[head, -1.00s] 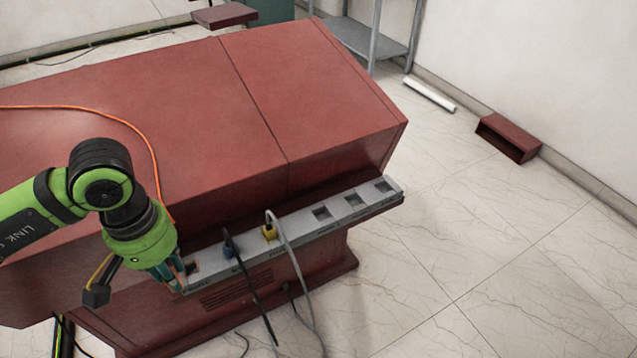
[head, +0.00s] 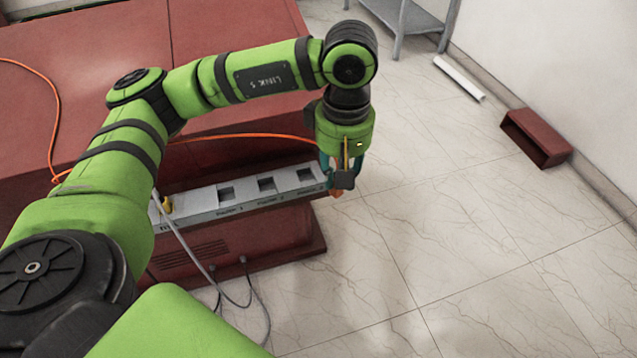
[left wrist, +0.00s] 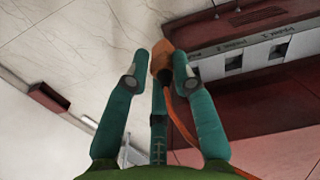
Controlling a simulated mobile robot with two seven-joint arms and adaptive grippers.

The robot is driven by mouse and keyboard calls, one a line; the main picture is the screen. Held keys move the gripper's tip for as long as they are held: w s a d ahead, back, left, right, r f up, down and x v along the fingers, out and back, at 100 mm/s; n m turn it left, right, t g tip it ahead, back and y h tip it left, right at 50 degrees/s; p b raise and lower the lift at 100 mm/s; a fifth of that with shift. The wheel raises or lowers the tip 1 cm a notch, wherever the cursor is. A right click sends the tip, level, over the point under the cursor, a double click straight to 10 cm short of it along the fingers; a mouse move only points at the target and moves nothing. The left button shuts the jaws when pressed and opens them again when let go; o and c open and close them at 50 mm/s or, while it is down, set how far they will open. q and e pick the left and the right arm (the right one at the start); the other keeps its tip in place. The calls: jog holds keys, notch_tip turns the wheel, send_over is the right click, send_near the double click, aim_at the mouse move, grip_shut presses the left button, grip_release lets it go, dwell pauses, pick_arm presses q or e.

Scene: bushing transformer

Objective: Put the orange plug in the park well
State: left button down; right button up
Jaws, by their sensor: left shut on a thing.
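The orange plug (head: 336,192) is at the fingertips of my left gripper (head: 340,178), just off the right end of the grey socket strip (head: 205,206). In the left wrist view the plug (left wrist: 162,60) sits between the fingers (left wrist: 156,76), and its orange cable (left wrist: 182,122) trails down past the right finger. Three square wells show in the strip: a left one (head: 226,194), a middle one (head: 266,184) and a right one (head: 305,175). My right gripper is not in view.
The red cabinet (head: 240,60) carries the strip on its front. A yellow plug (head: 166,205) with a grey cable (head: 196,258) is at the strip's left. A red open box (head: 536,138) and a white tube (head: 459,77) lie on the clear floor at right.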

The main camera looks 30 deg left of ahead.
pick_arm(q)
jog(key=w+a+f+n, duration=0.2)
jog(key=a+n, duration=0.2)
jog(key=w+a+f+n+b, duration=0.1)
jog(key=w+a+f+n, duration=0.1)
jog(key=a+n, duration=0.2)
jog(key=w+a+f+n+b, duration=0.1)
jog(key=w+a+f+n, duration=0.1)
jog(key=n, duration=0.4)
jog(key=shift+w+a+f, duration=0.2)
jog(key=shift+w+a, duration=0.1)
jog(key=shift+a, duration=0.25)
jog(key=shift+w+a+f, duration=0.2)
jog(key=shift+w+a, duration=0.05)
jog(key=shift+a, duration=0.25)
notch_tip(320, 180, down, 3)
jog(key=shift+f, duration=0.2)
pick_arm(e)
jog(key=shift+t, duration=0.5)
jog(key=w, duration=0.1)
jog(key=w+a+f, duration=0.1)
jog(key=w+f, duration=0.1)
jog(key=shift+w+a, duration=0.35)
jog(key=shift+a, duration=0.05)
pick_arm(q)
jog(key=shift+f, duration=0.15)
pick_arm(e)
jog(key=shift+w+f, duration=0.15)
